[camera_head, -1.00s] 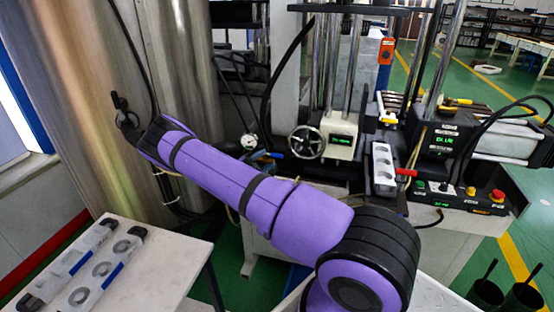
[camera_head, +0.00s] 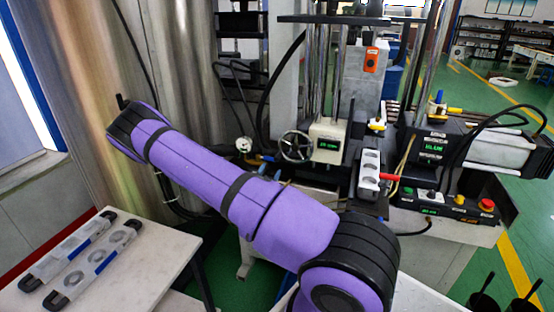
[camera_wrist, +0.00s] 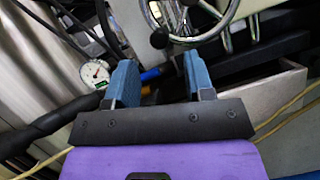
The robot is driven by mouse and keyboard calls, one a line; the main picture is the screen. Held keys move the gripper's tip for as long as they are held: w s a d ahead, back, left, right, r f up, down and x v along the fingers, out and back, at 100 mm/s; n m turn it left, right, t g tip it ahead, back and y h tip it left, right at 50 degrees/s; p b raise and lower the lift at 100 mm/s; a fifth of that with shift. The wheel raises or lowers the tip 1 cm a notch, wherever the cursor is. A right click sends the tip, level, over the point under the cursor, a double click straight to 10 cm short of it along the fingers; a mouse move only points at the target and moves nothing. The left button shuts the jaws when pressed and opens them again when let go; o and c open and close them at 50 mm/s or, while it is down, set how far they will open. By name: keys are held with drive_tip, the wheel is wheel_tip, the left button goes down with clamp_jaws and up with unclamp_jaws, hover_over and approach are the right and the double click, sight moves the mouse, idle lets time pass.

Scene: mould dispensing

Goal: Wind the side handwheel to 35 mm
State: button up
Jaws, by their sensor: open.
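The side handwheel (camera_head: 296,146) is a spoked metal wheel on the left side of a cream housing (camera_head: 326,128). A small green display (camera_head: 329,144) on the housing is too small to read surely. In the wrist view the handwheel (camera_wrist: 196,18) is cut off by the top edge, and a black knob (camera_wrist: 159,39) shows at its lower left. My gripper (camera_wrist: 158,64) is open, its two blue fingers apart with nothing between them. The fingers point toward the wheel and appear short of it.
A round dial gauge (camera_wrist: 95,73) and black hoses lie left of my fingers. A mould strip (camera_head: 369,172) stands right of the housing, beside a control box (camera_head: 445,204) with buttons. A white table (camera_head: 120,262) at lower left bears two more strips.

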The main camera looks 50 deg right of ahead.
sight(278, 158)
drive_tip(key=x, duration=0.6)
drive_tip(key=shift+w+d+r, duration=0.1)
drive_tip(key=shift+d+r, duration=0.05)
drive_tip(key=shift+d, duration=0.2)
drive_tip(key=shift+c, duration=0.5)
clamp_jaws()
